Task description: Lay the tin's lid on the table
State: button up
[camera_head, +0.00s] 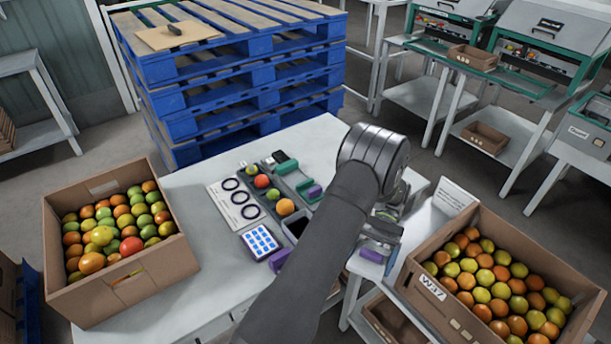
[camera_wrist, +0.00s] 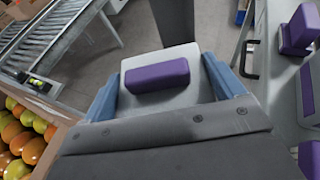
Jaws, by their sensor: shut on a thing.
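My gripper (camera_wrist: 162,88) is shut on the tin's lid (camera_wrist: 157,76), a pale grey plate with a purple block handle. The blue fingers press on its two sides. In the head view my gripper (camera_head: 380,238) is at the table's right side, partly hidden by my arm, and a purple bit of the lid (camera_head: 371,255) shows below it. The wrist view shows floor beyond the lid. The white table (camera_head: 195,190) lies to the left in the head view.
The table holds a card with black rings (camera_head: 236,204), a blue-and-white grid box (camera_head: 261,242) and a dark tray with fruit (camera_head: 262,181). Blue pallets (camera_head: 250,85) stand behind. The table's left-middle part is clear.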

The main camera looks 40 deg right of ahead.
aim_at(365, 246)
jog(key=w+m+t, duration=0.1)
jog(key=t, duration=0.1)
jog(key=w+d+m+t+y, duration=0.1)
jog(key=m+t, duration=0.1)
jog(key=w+f+m+t, duration=0.1)
jog(key=m+t, duration=0.1)
jog(key=shift+w+d, duration=0.1)
jog(key=shift+d, duration=0.05)
jog(key=w+d+r+m+t+h, duration=0.3)
jog(key=w+d+m+t+h, duration=0.1)
jog(key=d+m+t, duration=0.35)
jog(key=w+d+r+m+t+h, duration=0.35)
jog(key=w+d+m+t, duration=0.2)
jog(key=d, duration=0.35)
jog(key=shift+m+h, duration=0.35)
jog(key=shift+m, duration=0.05)
jog(key=w+f, duration=0.2)
jog(key=w, duration=0.1)
jog(key=w+f, duration=0.2)
jog(key=w, duration=0.2)
jog(key=w+f, duration=0.3)
jog(key=shift+w+d, duration=0.15)
jog(key=shift+w, duration=0.15)
jog(key=shift+f, duration=2.05)
jog(key=o, duration=0.8)
jog(key=shift+f, duration=0.1)
